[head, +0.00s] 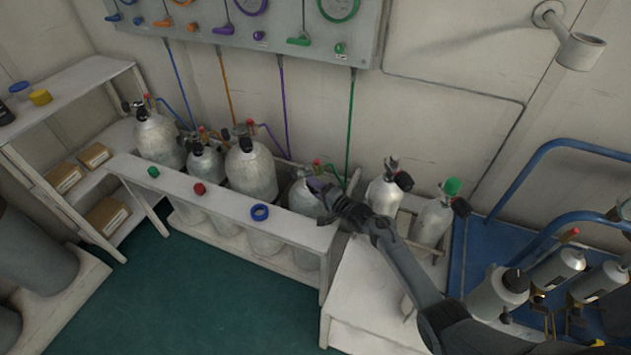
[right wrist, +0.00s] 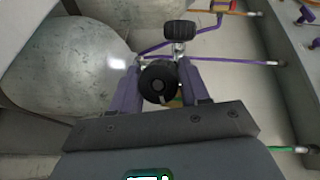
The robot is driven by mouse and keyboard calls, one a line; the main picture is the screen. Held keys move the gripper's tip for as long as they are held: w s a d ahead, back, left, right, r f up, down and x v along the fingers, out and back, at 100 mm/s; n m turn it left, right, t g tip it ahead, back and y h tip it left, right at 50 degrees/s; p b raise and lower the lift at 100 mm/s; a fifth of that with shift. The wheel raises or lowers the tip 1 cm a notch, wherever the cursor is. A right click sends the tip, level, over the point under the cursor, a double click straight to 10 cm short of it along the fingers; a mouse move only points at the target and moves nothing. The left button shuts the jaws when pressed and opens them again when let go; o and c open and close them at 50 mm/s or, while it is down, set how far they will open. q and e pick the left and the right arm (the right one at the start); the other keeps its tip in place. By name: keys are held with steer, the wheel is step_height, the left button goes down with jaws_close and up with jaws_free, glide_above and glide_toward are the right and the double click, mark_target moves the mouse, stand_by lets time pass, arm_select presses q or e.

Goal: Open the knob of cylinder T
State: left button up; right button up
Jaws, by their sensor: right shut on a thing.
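My right gripper (head: 320,190) reaches over the white rack to the cylinder (head: 303,198) at its right end, beside the green hose. In the right wrist view, its two purple-grey fingers (right wrist: 159,85) are shut on a round black knob (right wrist: 158,79), one finger on each side. A second black knob (right wrist: 180,31) stands just beyond it. I cannot read any cylinder's letter, so I cannot tell which is T. The gripper hides part of the held valve. My left gripper is not in view.
The other rack cylinders (head: 250,168) stand to the left. Green, red and blue caps or rings lie on the rack's top board (head: 225,206). Loose cylinders (head: 432,220) stand to the right, near a blue trolley (head: 468,240). The panel (head: 230,22) hangs above with coloured hoses.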

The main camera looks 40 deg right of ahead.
steer(key=n+p, duration=0.1)
steer(key=p, duration=0.1)
steer(key=n+g+p, duration=0.1)
steer(key=n, duration=0.1)
steer(key=shift+r+h+p, duration=0.4)
steer(key=shift+a+n+g+h+p, duration=0.1)
steer(key=shift+n+g+h+p, duration=0.45)
steer(key=shift+n+p, duration=0.5)
steer(key=shift+f+n+g+h+p, duration=0.15)
steer(key=shift+n+g+h+p, duration=0.25)
steer(key=shift+n+p, duration=0.5)
steer(key=shift+f+n+g+h+p, duration=0.1)
steer(key=shift+n+g+h+p, duration=0.15)
steer(key=shift+n+h+p, duration=0.55)
steer(key=n+h, duration=0.2)
steer(key=n, duration=0.1)
steer(key=shift+f+g, duration=0.1)
steer(key=shift+g, duration=0.2)
steer(key=n+h+b, duration=0.1)
steer(key=n, duration=0.2)
steer(key=shift+f+h, duration=0.15)
steer(key=shift+h, duration=0.1)
steer(key=shift+f+n+h+b, duration=0.1)
steer(key=shift+n+h+b, duration=0.8)
steer(key=shift+n, duration=0.25)
steer(key=shift+n+h+b, duration=0.7)
steer(key=shift+n+b, duration=0.5)
steer(key=shift+n, duration=0.6)
